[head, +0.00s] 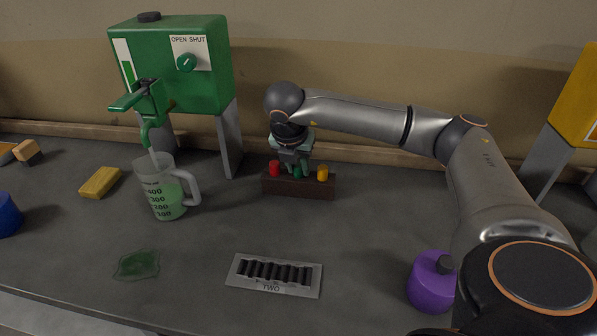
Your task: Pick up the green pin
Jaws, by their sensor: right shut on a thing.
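The green pin (298,173) stands in a dark red-brown block (310,190) at the back middle of the table, between a red pin (275,168) and a yellow pin (322,174). My right gripper (297,166) points down over the middle of the block, with its fingers shut on the green pin. The pin's upper part is hidden by the fingers. I cannot tell whether the pin's lower end is still in the block. My left gripper is not in view.
A green drum (170,65) on legs stands at the back left, with a measuring jug (165,190) under its tap. A yellow sponge (100,182), a green puddle (137,264), a metal rack plate (274,276) and a purple container (431,283) lie around.

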